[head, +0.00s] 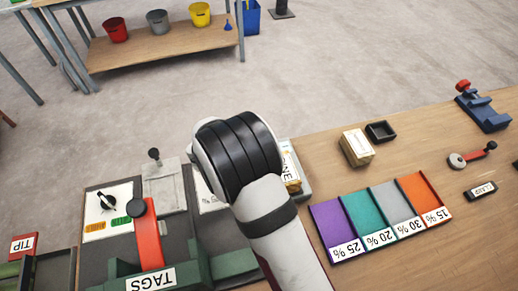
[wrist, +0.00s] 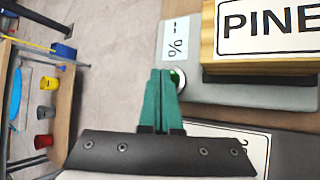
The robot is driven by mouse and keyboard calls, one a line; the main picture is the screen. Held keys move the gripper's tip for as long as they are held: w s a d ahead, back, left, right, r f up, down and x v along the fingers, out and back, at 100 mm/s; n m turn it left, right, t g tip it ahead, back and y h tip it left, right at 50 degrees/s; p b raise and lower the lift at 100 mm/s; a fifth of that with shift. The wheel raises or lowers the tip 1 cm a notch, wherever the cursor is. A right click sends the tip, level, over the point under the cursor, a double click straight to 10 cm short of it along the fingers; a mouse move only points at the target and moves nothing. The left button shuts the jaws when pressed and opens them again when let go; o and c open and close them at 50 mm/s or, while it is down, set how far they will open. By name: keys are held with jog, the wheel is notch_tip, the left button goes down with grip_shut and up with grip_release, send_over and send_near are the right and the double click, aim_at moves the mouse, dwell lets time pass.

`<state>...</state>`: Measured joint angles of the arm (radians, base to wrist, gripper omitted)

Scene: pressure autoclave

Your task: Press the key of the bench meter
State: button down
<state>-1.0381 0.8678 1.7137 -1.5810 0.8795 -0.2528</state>
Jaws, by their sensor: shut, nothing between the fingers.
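The bench meter (wrist: 245,95) is a grey box at the upper right of the wrist view, with a white display (wrist: 178,40) reading "- %". A wooden block labelled PINE (wrist: 265,68) sits on it. In the head view my arm covers most of the meter (head: 303,184); the key and fingertips are hidden there.
Left are a red-handled green TAGS device (head: 150,260) and a dial panel (head: 107,210).

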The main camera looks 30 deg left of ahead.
jog(key=shift+f, duration=0.25)
dwell(0.4)
jog(key=shift+r, duration=0.9)
jog(key=shift+r, duration=2.55)
